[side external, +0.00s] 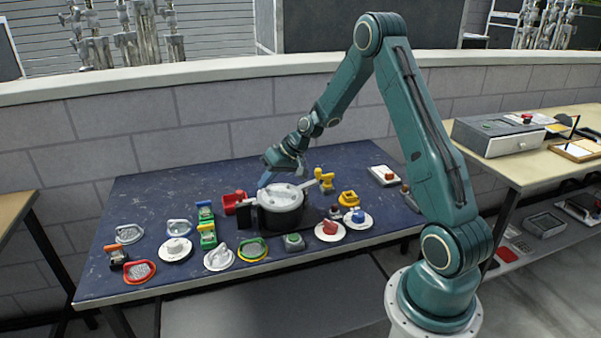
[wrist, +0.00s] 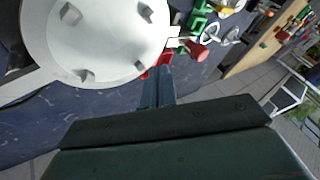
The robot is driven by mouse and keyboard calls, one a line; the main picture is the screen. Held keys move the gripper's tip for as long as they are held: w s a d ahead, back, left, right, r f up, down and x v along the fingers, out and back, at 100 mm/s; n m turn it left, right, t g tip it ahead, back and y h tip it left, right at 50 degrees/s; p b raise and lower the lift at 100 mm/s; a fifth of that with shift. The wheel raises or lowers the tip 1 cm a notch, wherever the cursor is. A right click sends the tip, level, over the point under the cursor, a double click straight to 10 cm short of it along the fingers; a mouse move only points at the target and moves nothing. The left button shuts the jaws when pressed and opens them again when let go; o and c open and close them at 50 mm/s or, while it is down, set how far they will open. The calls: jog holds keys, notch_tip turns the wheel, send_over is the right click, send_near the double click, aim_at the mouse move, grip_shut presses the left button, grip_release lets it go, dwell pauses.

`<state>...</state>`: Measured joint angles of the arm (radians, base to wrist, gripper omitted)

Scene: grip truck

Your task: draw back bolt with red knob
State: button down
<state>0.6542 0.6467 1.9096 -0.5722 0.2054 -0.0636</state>
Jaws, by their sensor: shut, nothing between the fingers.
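In the wrist view a red knob-like cylinder (wrist: 198,50) shows just right of the pale round lid, near a pale stem; I cannot tell surely that it belongs to a bolt. A red part (wrist: 165,58) shows just beyond my fingertips. In the side view a red piece (side external: 235,202) sits left of the black pot (side external: 282,216). My gripper (side external: 265,181) is above the table, behind and beside the pot's pale lid (side external: 283,193). In the wrist view my gripper (wrist: 158,74) is shut and empty, with the lid (wrist: 95,40) to its left.
Green clamps (side external: 207,236), strainers (side external: 140,270) and saucers (side external: 175,248) crowd the front left of the blue table (side external: 150,195). A yellow tool (side external: 325,181) stands right of the pot. A grey box with a red knob (side external: 527,118) sits on the right table. The back left is clear.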

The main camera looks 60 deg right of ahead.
aim_at(238, 191)
jog(key=shift+w+a+f, duration=0.1)
jog(key=shift+w+a, duration=0.25)
jog(key=shift+a, duration=0.3)
jog(key=shift+w+a+f, duration=0.1)
jog(key=shift+w+a, duration=0.3)
jog(key=shift+a, duration=0.2)
jog(key=shift+w+a, duration=0.35)
jog(key=shift+a, duration=0.3)
jog(key=shift+a, duration=0.1)
jog(key=shift+w+a, duration=1.05)
jog(key=shift+w, duration=0.1)
jog(key=shift+d, duration=0.1)
jog(key=shift+s+d, duration=0.3)
jog(key=shift+d, duration=0.25)
jog(key=d+f+v, duration=0.1)
jog(key=d+v, duration=0.1)
jog(key=v, duration=0.9)
jog(key=shift+s+d, duration=0.15)
jog(key=shift+s, duration=0.25)
